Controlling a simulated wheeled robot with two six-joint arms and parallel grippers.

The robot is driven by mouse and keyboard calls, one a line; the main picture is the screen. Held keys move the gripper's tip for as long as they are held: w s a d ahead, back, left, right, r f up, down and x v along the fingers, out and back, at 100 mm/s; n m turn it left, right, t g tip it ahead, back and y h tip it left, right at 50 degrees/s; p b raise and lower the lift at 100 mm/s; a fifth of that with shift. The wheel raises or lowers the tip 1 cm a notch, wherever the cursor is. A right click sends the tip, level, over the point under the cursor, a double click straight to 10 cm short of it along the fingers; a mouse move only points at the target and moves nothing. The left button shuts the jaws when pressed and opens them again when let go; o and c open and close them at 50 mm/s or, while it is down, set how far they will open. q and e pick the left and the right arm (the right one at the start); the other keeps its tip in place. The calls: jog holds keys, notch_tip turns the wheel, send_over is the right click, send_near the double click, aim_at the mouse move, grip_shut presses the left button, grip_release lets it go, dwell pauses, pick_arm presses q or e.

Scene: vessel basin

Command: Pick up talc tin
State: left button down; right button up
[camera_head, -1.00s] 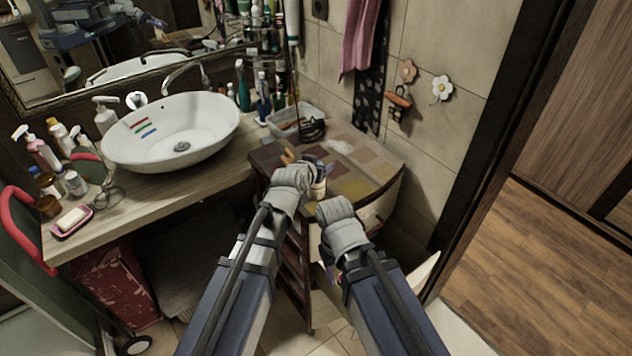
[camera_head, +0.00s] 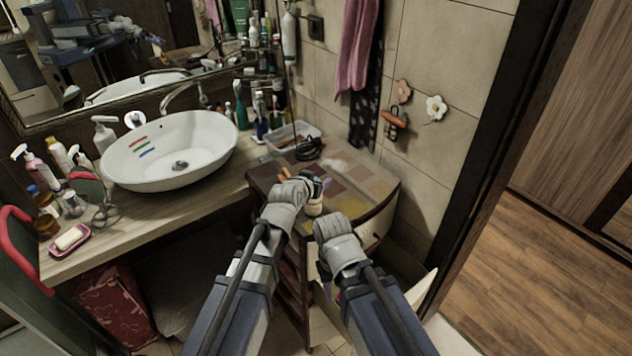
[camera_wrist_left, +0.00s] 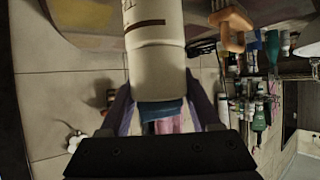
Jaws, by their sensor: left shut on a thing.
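The talc tin (camera_head: 314,206) is a small cream cylinder at the front of the patchwork-topped cabinet. My left gripper (camera_head: 315,187) is shut on it. In the left wrist view the tin (camera_wrist_left: 155,45) is large, pale, with a brown stripe and part of a letter, and my left gripper's fingers (camera_wrist_left: 163,105) stand on both its sides. I cannot tell whether its base touches the cabinet top. My right gripper (camera_head: 333,232) is just right of the tin, in front of the cabinet; its fingers are hidden behind its wrist.
The cabinet top (camera_head: 370,184) holds a clear plastic box (camera_head: 293,136) and a dark coiled thing (camera_head: 308,149) at the back. A white basin (camera_head: 170,152) stands on the wooden counter (camera_head: 150,205) at left, with several bottles. The open floor (camera_head: 540,260) is at right.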

notch_tip(320, 180, up, 8)
jog(key=p, duration=0.7)
jog(key=shift+r+p, duration=0.2)
jog(key=shift+p, duration=0.1)
